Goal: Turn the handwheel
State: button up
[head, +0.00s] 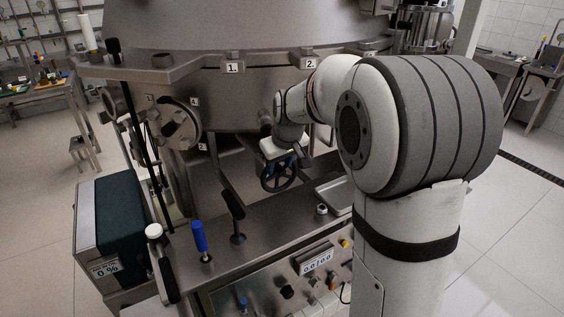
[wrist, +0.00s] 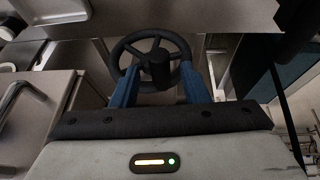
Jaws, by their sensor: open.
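The handwheel (head: 279,171) is a small black spoked wheel under the large steel vessel, near the middle of the head view. In the wrist view the handwheel (wrist: 151,44) is straight ahead, with its dark hub and rim visible. My gripper (head: 284,157) is at the handwheel, reaching in from the upper right. In the wrist view the two blue fingers of my gripper (wrist: 158,88) are apart, one on each side of the wheel's lower part. The fingers overlap the rim in the picture; I cannot tell whether they touch it.
A blue-handled lever (head: 200,237) and a black-handled lever (head: 233,205) stand on the steel bench left of the handwheel. A metal tray (head: 333,198) lies to its right. The steel vessel (head: 220,40) hangs over the area. A dark box (head: 128,222) stands at the left.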

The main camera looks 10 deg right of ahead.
jog(key=shift+c, duration=0.2)
grip_shut()
jog(key=d+y, duration=0.1)
jog(key=y, duration=0.1)
jog(key=w+d+m+g+y+b, duration=0.1)
jog(key=y, duration=0.1)
jog(key=shift+d+r, duration=0.1)
jog(key=shift+d, duration=0.3)
dwell(0.3)
jog(key=shift+o, duration=0.2)
grip_release()
jog(key=v, duration=0.7)
jog(key=shift+d+r+b, duration=0.15)
jog(key=shift+r+b, duration=0.2)
jog(key=shift+b, duration=0.05)
